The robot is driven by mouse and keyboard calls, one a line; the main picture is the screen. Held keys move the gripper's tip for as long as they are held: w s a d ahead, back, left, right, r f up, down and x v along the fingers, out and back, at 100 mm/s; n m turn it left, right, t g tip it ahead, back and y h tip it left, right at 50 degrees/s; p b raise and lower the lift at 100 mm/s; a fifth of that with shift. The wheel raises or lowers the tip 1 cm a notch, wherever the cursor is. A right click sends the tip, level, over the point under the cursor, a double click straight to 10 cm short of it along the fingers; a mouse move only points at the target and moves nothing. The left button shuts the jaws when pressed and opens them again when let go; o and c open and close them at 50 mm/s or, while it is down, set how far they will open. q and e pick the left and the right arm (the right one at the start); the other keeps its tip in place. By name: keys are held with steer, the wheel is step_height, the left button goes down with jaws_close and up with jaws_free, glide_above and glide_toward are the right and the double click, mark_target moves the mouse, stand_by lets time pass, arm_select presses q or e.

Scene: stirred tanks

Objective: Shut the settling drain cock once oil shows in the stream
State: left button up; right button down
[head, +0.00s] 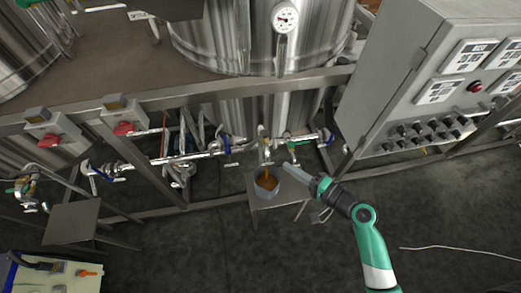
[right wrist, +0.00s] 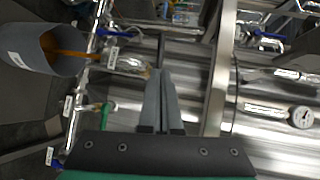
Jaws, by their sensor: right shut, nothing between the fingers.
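The drain outlet (head: 265,150) comes off the pipe under the middle tank in the head view. In the right wrist view a clear, labelled tube section (right wrist: 130,66) lies along the outlet line. I cannot tell which lever is the drain cock's. An amber-orange stream (right wrist: 72,53) runs into a grey jug (right wrist: 35,60). The jug (head: 262,188) stands on a small metal stand (head: 285,190) with orange-brown liquid showing inside. My right gripper (head: 286,167) is shut and empty, just right of the jug and outlet. Its fingers also show in the right wrist view (right wrist: 162,45). My left gripper is out of view.
Blue-handled valves (head: 227,146) and a green-handled one (head: 297,140) line the pipe. A grey control cabinet (head: 390,70) stands at the right. A steel tank (head: 240,40) with a gauge (head: 286,17) rises behind. A hose or cable (head: 460,253) lies on the open floor.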

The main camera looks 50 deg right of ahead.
steer(key=b, duration=0.3)
glide_toward(254, 142)
steer(key=w+a+f, duration=0.1)
steer(key=w+f, duration=0.1)
steer(key=w, duration=0.3)
steer(key=shift+w, duration=0.6)
steer(key=shift+r, duration=0.1)
